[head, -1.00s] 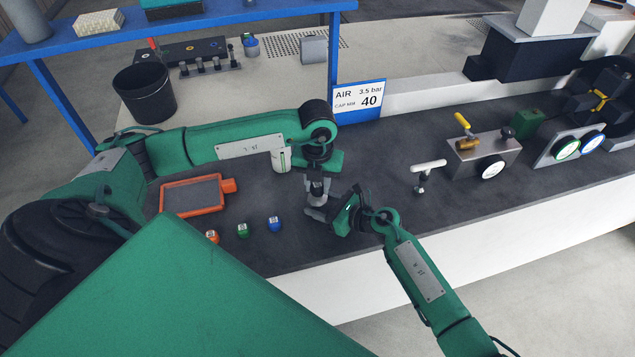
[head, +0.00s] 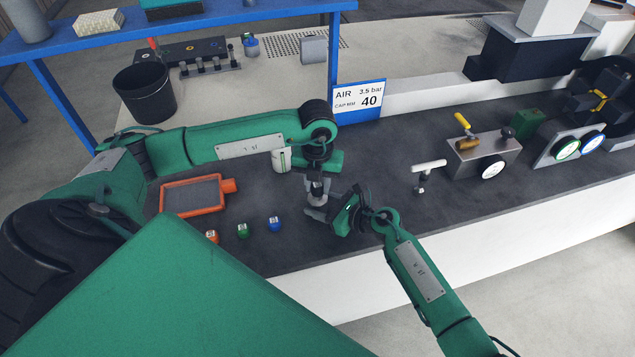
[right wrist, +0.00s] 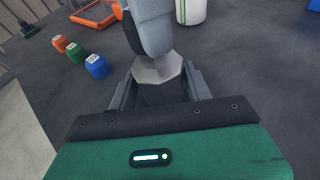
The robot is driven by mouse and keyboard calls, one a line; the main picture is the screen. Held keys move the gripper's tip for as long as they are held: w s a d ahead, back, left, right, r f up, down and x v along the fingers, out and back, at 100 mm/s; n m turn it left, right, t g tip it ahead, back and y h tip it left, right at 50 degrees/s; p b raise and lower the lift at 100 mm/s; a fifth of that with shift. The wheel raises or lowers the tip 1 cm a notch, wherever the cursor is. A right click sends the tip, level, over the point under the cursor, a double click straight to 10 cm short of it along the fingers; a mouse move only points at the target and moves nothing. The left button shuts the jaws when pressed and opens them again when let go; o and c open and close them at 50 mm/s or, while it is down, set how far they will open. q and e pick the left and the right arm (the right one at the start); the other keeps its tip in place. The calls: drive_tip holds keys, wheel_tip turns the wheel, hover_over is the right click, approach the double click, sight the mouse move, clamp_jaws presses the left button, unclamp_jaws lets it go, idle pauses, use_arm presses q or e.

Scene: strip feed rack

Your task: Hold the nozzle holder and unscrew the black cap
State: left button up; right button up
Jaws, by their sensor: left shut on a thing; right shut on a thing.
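My left gripper (head: 317,193) points straight down from above, shut on the top end of the nozzle assembly. Its grey fingers also show at the top of the right wrist view (right wrist: 152,28). The black cap is not clearly seen; those fingers hide that end. My right gripper (head: 335,212) reaches in from the right, lower down. In the right wrist view its fingers (right wrist: 158,85) are shut on a grey, six-sided metal piece (right wrist: 157,69), seemingly the nozzle holder. The two grippers are close together, left above right.
An orange-rimmed tray (head: 165,201) lies on the dark bench at left. Orange (head: 211,236), green (head: 242,230) and blue (head: 275,224) small pieces stand near the front edge. A white container (head: 281,160) is behind the left gripper. A white-handled fitting (head: 424,176) stands right.

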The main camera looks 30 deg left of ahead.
use_arm(q)
drive_tip(key=shift+s+f+b, duration=0.1)
drive_tip(key=shift+f+b, duration=0.2)
use_arm(e)
drive_tip(key=shift+f, duration=0.15)
use_arm(q)
drive_tip(key=shift+c, duration=0.4)
use_arm(e)
drive_tip(key=shift+s, duration=0.1)
use_arm(q)
drive_tip(key=shift+f, duration=0.15)
clamp_jaws()
use_arm(e)
drive_tip(key=shift+f, duration=0.1)
use_arm(q)
drive_tip(key=shift+s, duration=0.1)
use_arm(e)
drive_tip(key=shift+o, duration=0.6)
drive_tip(key=shift+d+f, duration=0.1)
use_arm(q)
drive_tip(key=shift+d+f, duration=0.1)
use_arm(e)
drive_tip(key=shift+c, duration=1.4)
use_arm(q)
drive_tip(key=shift+o, duration=1.4)
unclamp_jaws()
clamp_jaws()
